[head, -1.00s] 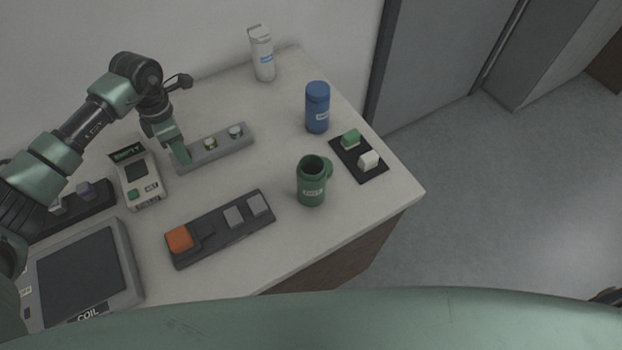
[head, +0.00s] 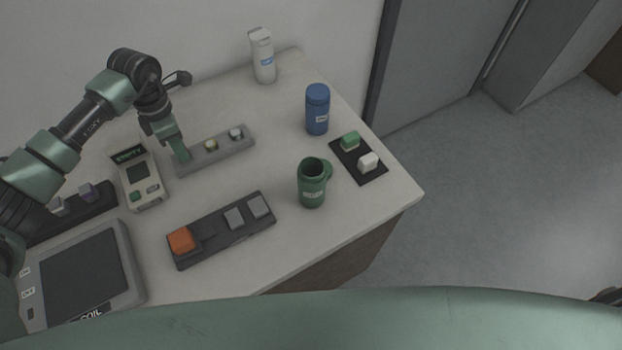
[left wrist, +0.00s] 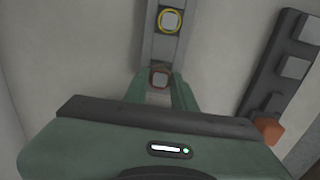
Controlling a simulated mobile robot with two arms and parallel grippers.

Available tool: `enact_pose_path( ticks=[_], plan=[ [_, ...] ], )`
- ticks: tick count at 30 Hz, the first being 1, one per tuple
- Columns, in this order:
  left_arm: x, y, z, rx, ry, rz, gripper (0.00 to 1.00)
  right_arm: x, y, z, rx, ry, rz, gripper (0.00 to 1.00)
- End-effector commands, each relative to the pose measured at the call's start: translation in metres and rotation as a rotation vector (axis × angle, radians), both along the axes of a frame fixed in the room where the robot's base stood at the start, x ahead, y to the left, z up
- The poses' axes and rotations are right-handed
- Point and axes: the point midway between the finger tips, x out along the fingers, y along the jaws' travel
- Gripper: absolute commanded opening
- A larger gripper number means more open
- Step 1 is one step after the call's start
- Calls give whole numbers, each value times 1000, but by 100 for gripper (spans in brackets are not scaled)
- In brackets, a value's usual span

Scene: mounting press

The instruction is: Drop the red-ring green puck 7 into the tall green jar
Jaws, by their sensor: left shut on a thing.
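The red-ring puck (left wrist: 160,79) shows between the fingers of my left gripper (left wrist: 159,92) in the left wrist view. The gripper is shut on it at the left end of the grey puck rack (head: 216,154). In the head view my left gripper (head: 182,156) hides this puck, and I cannot tell whether it is clear of the rack. The tall green jar (head: 312,190) stands upright with an open dark mouth, to the right of and nearer than the rack. My right gripper is not in view.
A yellow-ring puck (left wrist: 169,20) and another puck (head: 235,132) sit in the rack. A blue bottle (head: 317,112) stands behind the jar. A black mat (head: 371,172) with green and white blocks lies to its right. A dark tray with an orange block (head: 181,240) lies in front.

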Motion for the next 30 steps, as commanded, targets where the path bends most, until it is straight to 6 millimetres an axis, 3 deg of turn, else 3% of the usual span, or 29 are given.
enact_pose_path(
  ticks=[24,30],
  plan=[
    [0,1,51,1,0,1,0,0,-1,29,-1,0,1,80],
    [0,1,55,1,0,1,0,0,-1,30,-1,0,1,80]
  ],
)
